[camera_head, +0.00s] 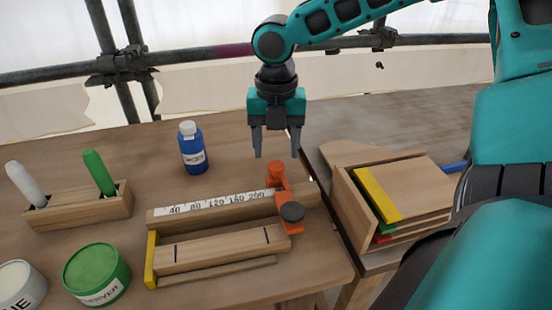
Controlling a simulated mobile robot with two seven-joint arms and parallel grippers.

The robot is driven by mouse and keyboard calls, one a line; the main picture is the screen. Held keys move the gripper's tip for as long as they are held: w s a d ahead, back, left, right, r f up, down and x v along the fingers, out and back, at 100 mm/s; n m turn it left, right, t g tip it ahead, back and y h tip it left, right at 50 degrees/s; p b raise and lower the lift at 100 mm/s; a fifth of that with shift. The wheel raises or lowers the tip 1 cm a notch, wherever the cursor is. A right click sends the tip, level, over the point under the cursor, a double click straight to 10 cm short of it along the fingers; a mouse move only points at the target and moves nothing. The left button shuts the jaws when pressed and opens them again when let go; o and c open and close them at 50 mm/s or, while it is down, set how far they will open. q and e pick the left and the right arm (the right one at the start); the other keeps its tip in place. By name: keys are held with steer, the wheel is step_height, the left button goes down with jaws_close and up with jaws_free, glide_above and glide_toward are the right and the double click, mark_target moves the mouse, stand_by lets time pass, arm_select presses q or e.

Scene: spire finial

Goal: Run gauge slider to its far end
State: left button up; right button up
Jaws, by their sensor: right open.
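The gauge is a wooden bar with a white number scale (215,202) running from 40 at left to 200 at right. An orange slider (277,176) with a dark round knob (291,212) sits at the right end of the bar, just past the 200 mark. A yellow stop (151,260) is at the left end of the wooden block in front. My right gripper (276,154) points down with its fingers apart and empty. In the picture its tips are just above the orange slider; contact cannot be told. My left gripper is not in view.
A blue bottle (192,150) stands behind the gauge. A wooden marker holder (85,210) is at left, with a green tub (96,273) and a white tub (20,287) in front. A wooden box of boards (350,205) stands right, across a table gap.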

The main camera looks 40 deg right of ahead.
mark_target(276, 165)
steer(key=shift+f+b, duration=0.35)
steer(key=shift+f, duration=1.6)
steer(key=shift+c, duration=0.2)
jaws_close()
